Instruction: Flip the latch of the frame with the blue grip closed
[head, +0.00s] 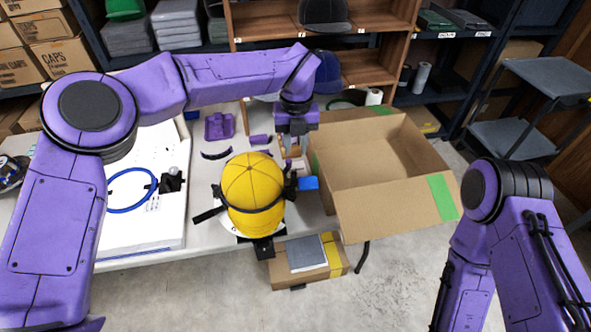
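A yellow cap (251,185) sits on a dark cap frame near the front edge of the white table. A black strap (209,214) runs around the cap's lower part and sticks out at the left. The blue grip (309,183) is at the frame's right side, beside a dark latch part (290,188). I cannot tell the latch's exact position at this size. My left gripper (293,151) points down just behind and above the latch, its grey fingers apart with no held object visible. Contact with the latch cannot be made out. My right arm shows at the lower right, its gripper outside the view.
An open cardboard box (388,212) stands right of the cap, close to my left gripper. Purple parts (219,126) lie behind the cap. A blue hoop (131,190) is on the white machine bed at left. A smaller box (330,268) stands on the floor below.

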